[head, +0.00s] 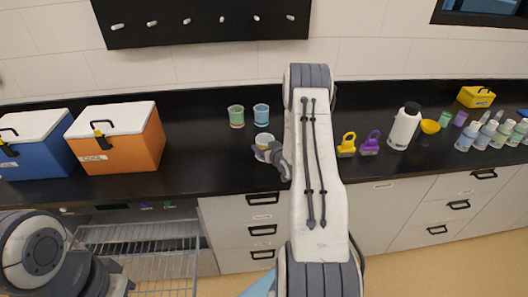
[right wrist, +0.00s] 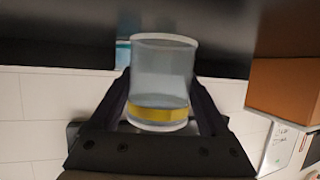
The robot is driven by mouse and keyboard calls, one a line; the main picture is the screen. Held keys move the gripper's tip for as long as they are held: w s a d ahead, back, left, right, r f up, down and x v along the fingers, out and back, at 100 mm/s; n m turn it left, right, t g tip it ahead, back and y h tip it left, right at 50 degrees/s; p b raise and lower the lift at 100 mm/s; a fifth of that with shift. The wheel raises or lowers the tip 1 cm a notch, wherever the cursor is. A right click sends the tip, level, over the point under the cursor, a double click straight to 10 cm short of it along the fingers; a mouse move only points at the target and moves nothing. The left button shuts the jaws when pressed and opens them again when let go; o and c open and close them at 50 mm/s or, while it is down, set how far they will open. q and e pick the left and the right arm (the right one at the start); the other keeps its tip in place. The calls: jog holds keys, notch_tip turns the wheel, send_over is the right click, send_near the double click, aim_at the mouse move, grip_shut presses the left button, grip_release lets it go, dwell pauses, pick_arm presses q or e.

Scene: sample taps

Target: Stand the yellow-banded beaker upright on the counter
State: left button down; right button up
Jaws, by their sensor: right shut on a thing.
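My right gripper (head: 272,155) is shut on the clear yellow-banded beaker (head: 265,141), at the counter's middle and partly behind my right arm. In the right wrist view, the beaker (right wrist: 160,80) sits between the two dark fingers of the gripper (right wrist: 160,112). That view is turned over, with the dark counter (right wrist: 60,40) at the top and the wall below. The beaker's yellow band lies at the end farther from the counter side; its wider, rim-like end points toward the counter side. Whether it touches the counter is unclear. My left gripper is not visible.
A green beaker (head: 236,116) and a blue beaker (head: 261,115) stand just behind. Orange (head: 140,142) and blue (head: 45,160) coolers are left. Yellow (head: 346,146) and purple (head: 370,144) objects and a white bottle (head: 403,128) are right. Counter between orange cooler and beakers is clear.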

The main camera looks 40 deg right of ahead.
notch_tip(320, 180, down, 3)
jog(key=shift+f+p, duration=0.15)
jog(key=shift+p, duration=0.55)
jog(key=shift+f, duration=0.15)
jog(key=shift+f+b, duration=0.25)
jog(key=shift+b, duration=0.1)
jog(key=o, duration=1.3)
jog(key=shift+r, duration=0.1)
